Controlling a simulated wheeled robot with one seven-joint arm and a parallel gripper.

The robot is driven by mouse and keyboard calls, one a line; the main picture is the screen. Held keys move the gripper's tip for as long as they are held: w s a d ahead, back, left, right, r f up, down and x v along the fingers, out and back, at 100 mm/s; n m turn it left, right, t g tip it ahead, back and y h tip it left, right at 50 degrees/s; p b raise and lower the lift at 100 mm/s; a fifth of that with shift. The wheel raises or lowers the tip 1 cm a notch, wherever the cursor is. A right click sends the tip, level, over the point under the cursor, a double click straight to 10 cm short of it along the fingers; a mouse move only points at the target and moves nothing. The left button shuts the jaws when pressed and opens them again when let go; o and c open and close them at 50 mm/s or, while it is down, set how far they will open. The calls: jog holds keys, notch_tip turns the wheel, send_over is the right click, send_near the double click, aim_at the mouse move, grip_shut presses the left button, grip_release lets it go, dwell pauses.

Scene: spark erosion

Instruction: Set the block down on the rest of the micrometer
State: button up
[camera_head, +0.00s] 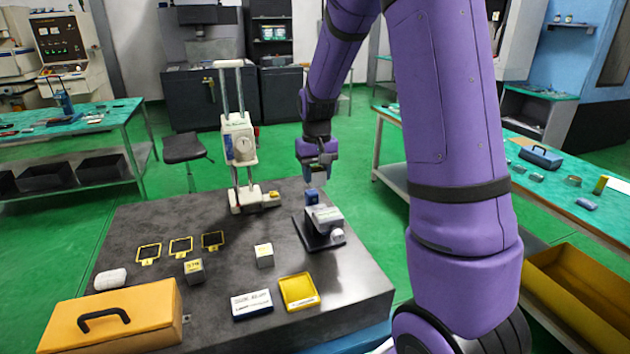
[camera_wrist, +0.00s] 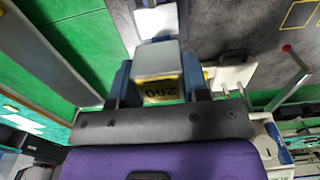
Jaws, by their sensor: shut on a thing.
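My gripper (camera_head: 317,174) is shut on a grey block (camera_wrist: 158,60) with a yellow label reading 260. The wrist view shows a blue finger on each side of the block. In the head view the block cannot be made out clearly. A grey device (camera_head: 323,214) with a pale round knob stands on a black base below and just in front of my gripper. Neither is marked, so I cannot tell for certain which is the micrometer. Contact below the block is hidden.
The table's middle has bare room.

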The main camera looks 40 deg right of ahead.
aim_at(318, 201)
jog(key=shift+w+d, duration=0.15)
jog(key=shift+d, duration=0.15)
jog(key=shift+f, duration=4.2)
jog(key=shift+f, duration=0.15)
jog(key=o, duration=1.1)
notch_tip(318, 201, up, 10)
jog(key=shift+r, duration=0.4)
